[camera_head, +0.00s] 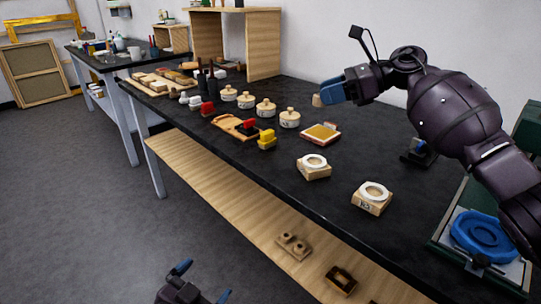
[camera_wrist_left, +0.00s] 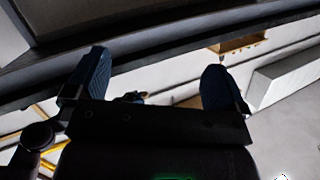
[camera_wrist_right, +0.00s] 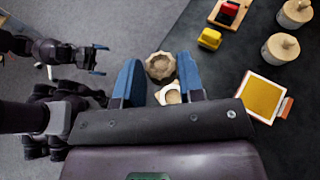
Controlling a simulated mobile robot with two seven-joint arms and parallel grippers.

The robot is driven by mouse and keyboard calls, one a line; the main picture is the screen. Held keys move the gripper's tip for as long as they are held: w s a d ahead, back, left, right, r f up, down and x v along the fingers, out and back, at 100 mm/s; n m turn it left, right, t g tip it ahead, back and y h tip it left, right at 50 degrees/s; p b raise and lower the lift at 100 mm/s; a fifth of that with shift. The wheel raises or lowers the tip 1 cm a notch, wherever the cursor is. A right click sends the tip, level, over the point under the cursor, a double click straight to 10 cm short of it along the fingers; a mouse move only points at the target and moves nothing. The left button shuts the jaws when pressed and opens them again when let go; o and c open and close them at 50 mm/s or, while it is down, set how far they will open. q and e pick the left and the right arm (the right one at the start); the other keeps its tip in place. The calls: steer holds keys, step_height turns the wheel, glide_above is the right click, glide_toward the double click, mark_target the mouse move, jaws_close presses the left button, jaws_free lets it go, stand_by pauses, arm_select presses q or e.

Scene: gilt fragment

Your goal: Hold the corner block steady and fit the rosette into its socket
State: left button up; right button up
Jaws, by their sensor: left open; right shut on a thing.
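My right gripper (camera_head: 330,93) is raised above the table and shut on a small beige scalloped piece, likely the rosette (camera_head: 317,100). The right wrist view shows this piece (camera_wrist_right: 160,66) between the fingertips, with a round hollow in its face. Two pale wooden blocks, each with a white ring on top, stand on the black table: one nearer the middle (camera_head: 313,168) and one to its right (camera_head: 372,198). I cannot tell which is the corner block. My left gripper (camera_head: 203,282) is open and empty, low over the floor off the table's front edge.
A yellow pad in a wooden frame (camera_head: 319,133), several lidded pots (camera_head: 289,118) and yellow and red blocks (camera_head: 266,140) stand farther left. Two brown pieces (camera_head: 293,245) (camera_head: 341,279) lie on the lower shelf.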

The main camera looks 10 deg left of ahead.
arm_select(q)
steer(key=w+d+r+m+g+h, duration=0.2)
steer(key=w+d+r+m+h, duration=0.2)
steer(key=w+r+m, duration=0.5)
steer(key=w+d+r+m+g+h, duration=0.1)
steer(key=w+d+r+m+h, duration=0.4)
steer(key=r+m, duration=0.7)
steer(key=w+d+r+m+g+h, duration=0.2)
steer(key=w+d+r+m+h, duration=0.2)
steer(key=w+r+m, duration=0.65)
steer(key=m+g+y, duration=0.2)
steer(key=m+y, duration=0.2)
steer(key=m, duration=0.5)
glide_toward(307, 162)
steer(key=shift+w+a+r, duration=0.1)
steer(key=shift+w+r, duration=0.05)
steer(key=shift+r, duration=0.35)
steer(key=shift+w+r, duration=0.15)
steer(key=shift+r, duration=0.4)
steer(key=shift+s+f+m+g+y, duration=0.25)
steer(key=shift+f+m+g+y, duration=0.1)
steer(key=shift+g+y, duration=0.15)
steer(key=shift+f, duration=0.1)
steer(key=x, duration=1.2)
steer(key=c, duration=1)
